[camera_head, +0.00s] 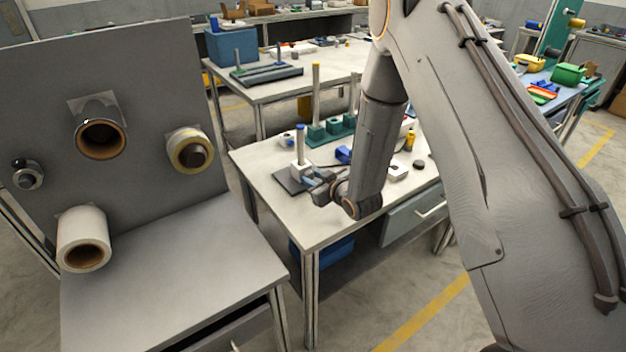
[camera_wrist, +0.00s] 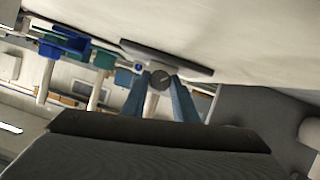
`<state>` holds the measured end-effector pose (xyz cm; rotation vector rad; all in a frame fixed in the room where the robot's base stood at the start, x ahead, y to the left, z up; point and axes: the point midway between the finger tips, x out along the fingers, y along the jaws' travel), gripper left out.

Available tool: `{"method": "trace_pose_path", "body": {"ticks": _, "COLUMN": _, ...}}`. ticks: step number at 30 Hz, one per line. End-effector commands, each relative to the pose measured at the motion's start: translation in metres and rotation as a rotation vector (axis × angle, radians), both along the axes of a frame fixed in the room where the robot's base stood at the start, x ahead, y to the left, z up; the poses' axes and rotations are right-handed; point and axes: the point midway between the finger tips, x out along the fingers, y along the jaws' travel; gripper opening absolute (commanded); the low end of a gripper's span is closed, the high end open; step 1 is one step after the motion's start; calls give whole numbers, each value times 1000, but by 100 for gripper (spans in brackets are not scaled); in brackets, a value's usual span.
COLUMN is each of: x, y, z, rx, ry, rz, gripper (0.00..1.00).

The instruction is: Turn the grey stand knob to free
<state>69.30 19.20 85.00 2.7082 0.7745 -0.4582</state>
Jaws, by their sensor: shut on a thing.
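The grey stand knob (camera_wrist: 160,79) is a small round disc with a light pointer line, in the middle of the wrist view. My gripper (camera_wrist: 160,88) has its two blue fingers on either side of the knob, shut on it. The stand's dark base plate (camera_wrist: 190,66) lies beyond the knob. In the head view, my gripper (camera_head: 309,178) reaches in low at the front of the stand, whose white post (camera_head: 299,150) with a blue top rises from a dark base (camera_head: 287,182). The knob is hidden there by the fingers. The free marking cannot be read.
A green stand (camera_head: 318,133) with posts stands behind on the same white table (camera_head: 318,223). A blue block (camera_head: 344,154) and small parts lie nearby. At left, a grey panel (camera_head: 150,65) carries several reels. The table's front left corner is clear.

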Motion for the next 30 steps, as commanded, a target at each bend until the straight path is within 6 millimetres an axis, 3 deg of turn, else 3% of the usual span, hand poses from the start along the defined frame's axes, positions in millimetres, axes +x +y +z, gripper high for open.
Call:
{"method": "trace_pose_path", "body": {"ticks": 10, "x": -1, "y": 2, "z": -2, "rx": -216, "ry": -144, "rz": 1, "gripper": 4}}
{"method": "trace_pose_path", "body": {"ticks": 21, "x": -1, "y": 2, "z": -1, "rx": -235, "ry": -157, "rz": 1, "gripper": 4}}
{"method": "trace_pose_path", "body": {"ticks": 22, "x": -1, "y": 2, "z": -1, "rx": -234, "ry": -157, "rz": 1, "gripper": 29}}
{"method": "trace_pose_path", "body": {"ticks": 24, "x": -1, "y": 2, "z": -1, "rx": -234, "ry": -157, "rz": 1, "gripper": 41}}
{"method": "trace_pose_path", "body": {"ticks": 25, "x": -1, "y": 2, "z": -1, "rx": -234, "ry": -157, "rz": 1, "gripper": 45}}
{"method": "trace_pose_path", "body": {"ticks": 30, "x": -2, "y": 2, "z": -1, "rx": -234, "ry": -157, "rz": 2, "gripper": 45}}
